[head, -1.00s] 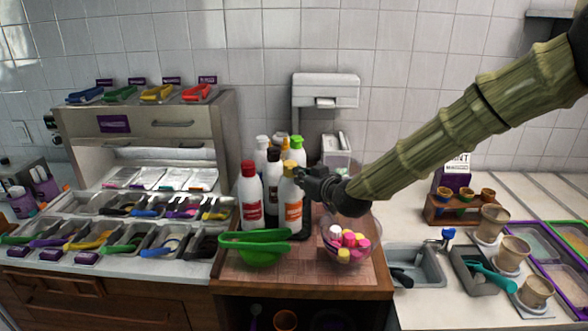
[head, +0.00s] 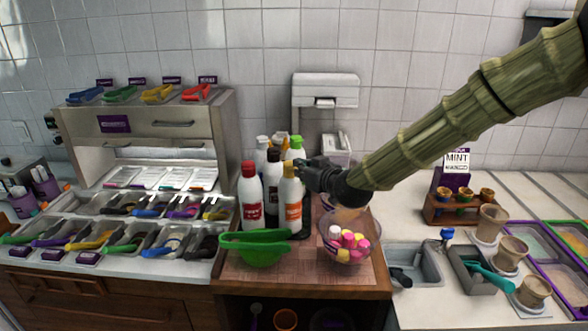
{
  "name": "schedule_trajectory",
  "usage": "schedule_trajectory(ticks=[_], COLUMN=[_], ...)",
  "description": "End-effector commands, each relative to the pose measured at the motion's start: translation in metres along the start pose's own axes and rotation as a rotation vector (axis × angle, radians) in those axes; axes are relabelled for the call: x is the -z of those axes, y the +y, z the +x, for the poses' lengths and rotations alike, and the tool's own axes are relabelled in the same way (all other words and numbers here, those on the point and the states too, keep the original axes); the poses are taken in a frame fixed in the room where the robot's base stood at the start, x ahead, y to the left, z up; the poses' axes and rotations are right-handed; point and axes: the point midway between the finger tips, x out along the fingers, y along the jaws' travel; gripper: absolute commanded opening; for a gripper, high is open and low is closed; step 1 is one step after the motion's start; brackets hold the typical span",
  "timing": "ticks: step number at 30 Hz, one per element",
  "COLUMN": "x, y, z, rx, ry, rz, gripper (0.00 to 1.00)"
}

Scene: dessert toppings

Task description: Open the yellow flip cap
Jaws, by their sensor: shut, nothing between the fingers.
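The yellow flip cap (head: 290,169) tops a white bottle with an orange label (head: 291,203), upright at the front right of a bottle cluster. The cap is partly visible; I cannot tell whether its lid is open or shut. My gripper (head: 303,170) is shut and empty, its tips just right of the cap. I cannot tell whether they touch it.
A red-capped bottle (head: 250,196) and a black-capped bottle (head: 273,181) stand to the left. A green bowl with green tongs (head: 258,246) and a clear bowl of candies (head: 345,243) are in front. A dispenser (head: 325,92) stands behind.

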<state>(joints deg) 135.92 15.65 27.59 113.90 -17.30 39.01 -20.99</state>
Motion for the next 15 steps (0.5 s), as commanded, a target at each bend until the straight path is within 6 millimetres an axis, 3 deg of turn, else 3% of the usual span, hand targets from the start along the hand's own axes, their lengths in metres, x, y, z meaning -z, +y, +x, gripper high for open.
schedule_trajectory(ticks=[15], x=[0.013], y=[0.000], z=[0.014], rx=[0.000], ry=[0.001], rz=[-0.001], gripper=[0.00])
